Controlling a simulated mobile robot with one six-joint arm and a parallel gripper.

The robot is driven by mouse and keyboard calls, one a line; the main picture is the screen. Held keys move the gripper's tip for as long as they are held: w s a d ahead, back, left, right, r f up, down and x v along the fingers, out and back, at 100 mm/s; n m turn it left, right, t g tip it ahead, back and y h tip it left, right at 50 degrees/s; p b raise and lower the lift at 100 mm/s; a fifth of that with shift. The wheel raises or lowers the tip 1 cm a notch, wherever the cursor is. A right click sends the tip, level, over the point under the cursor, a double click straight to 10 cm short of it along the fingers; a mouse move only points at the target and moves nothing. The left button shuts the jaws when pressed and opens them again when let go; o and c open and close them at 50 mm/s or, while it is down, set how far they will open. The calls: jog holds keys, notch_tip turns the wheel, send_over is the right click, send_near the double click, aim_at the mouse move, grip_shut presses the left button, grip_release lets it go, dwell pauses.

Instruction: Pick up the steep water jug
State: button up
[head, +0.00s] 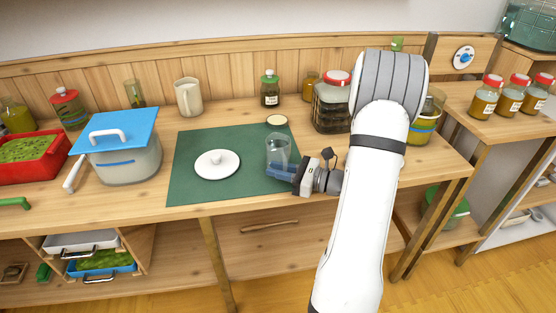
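A cream jug (188,98) with a side handle stands upright at the back of the wooden counter, behind the green mat. It looks like the only handled jug here. My gripper (284,171) is low over the right part of the mat, well to the right of and nearer than the jug. Its fingers are at a clear glass vessel (278,147), with blue showing at the vessel's lower part. I cannot tell whether the fingers are closed on the glass or only beside it.
A green-lidded jar (270,92) and a large red-lidded jar (331,108) stand at the back. The mat's front left is clear.

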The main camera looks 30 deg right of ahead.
jog(key=shift+c, duration=0.5)
grip_shut()
dwell(0.8)
